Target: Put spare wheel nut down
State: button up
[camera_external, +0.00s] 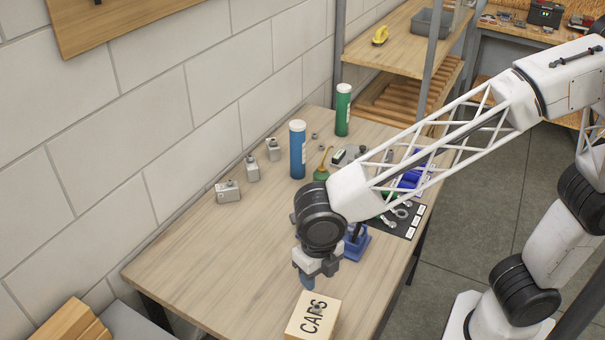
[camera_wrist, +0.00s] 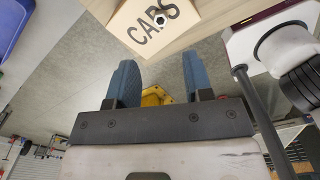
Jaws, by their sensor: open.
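A small grey hex nut (camera_wrist: 160,17) lies on the top face of a light wooden box (camera_wrist: 190,14) lettered CAPS. In the external view the box (camera_external: 298,325) stands at the near end of the bench, with the nut (camera_external: 317,309) on its lid. My gripper (camera_external: 307,280) is just above and behind the box. In the wrist view my gripper (camera_wrist: 160,72) has its two blue fingers apart with nothing between them. The fingertips are clear of the nut and the box.
A blue bin (camera_external: 357,244) stands on the bench behind my gripper. Blue (camera_external: 298,150) and green (camera_external: 342,110) cylinders and several grey metal blocks (camera_external: 228,191) stand farther back. A dark mat (camera_external: 408,230) with tools lies at the right edge. The left front bench is clear.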

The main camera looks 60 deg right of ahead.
jog(key=shift+r, duration=0.65)
jog(key=s+d+r+m+t, duration=0.1)
jog(key=s+d+r+m, duration=0.15)
jog(key=d+m, duration=0.65)
jog(key=s+d+r+m, duration=0.25)
jog(key=d+m, duration=0.35)
jog(key=d, duration=0.5)
jog(key=s+d+f+m+t, duration=0.1)
jog(key=s+d+m, duration=1)
jog(key=m, duration=0.5)
jog(key=shift+s+d+f+m+t, duration=0.3)
jog(key=shift+s+d, duration=0.1)
jog(key=shift+d, duration=0.35)
